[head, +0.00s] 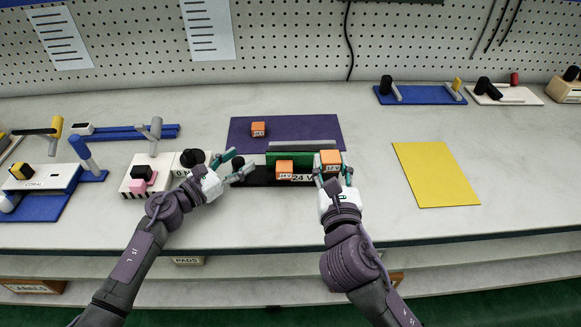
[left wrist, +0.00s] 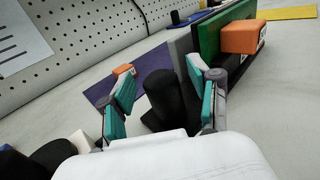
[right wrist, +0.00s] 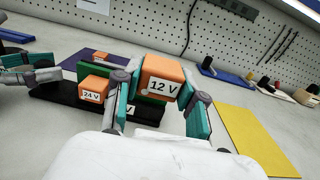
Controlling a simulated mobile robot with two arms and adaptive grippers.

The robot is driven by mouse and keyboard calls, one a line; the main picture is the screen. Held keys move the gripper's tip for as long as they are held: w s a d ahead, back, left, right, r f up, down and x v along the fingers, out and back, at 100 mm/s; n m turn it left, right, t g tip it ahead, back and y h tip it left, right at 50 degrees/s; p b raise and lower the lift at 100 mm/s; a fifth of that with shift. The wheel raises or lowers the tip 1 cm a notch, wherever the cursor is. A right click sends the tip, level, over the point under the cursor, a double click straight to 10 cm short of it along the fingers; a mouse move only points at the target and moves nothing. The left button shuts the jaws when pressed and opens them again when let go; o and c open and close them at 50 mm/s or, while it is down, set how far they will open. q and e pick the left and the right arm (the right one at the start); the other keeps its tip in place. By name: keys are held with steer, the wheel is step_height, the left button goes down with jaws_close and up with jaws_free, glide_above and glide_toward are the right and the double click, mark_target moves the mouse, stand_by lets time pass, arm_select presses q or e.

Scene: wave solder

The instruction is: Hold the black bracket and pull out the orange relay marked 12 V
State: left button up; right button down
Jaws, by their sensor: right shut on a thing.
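The black bracket (head: 262,180) stands at mid-bench with a green board (head: 272,158) and a 24 V label on its front. An orange relay marked 24 V (right wrist: 94,88) sits on its left part. My right gripper (right wrist: 158,100) is shut on the orange relay marked 12 V (right wrist: 163,78), at the right end of the board. I cannot tell whether that relay is still seated. My left gripper (left wrist: 160,98) is open, its fingers on either side of a black post (left wrist: 168,98) at the bracket's left end, with visible gaps.
A purple mat (head: 312,128) with another orange relay (head: 258,129) lies behind the bracket. A yellow mat (head: 436,174) lies bare to the right. A white fixture (head: 132,185) with a black knob and pink block stands close left of my left gripper.

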arm_select(q)
steer(key=shift+s, duration=0.1)
steer(key=v, duration=1.2)
steer(key=shift+r, duration=0.1)
arm_select(e)
steer(key=shift+s, duration=0.1)
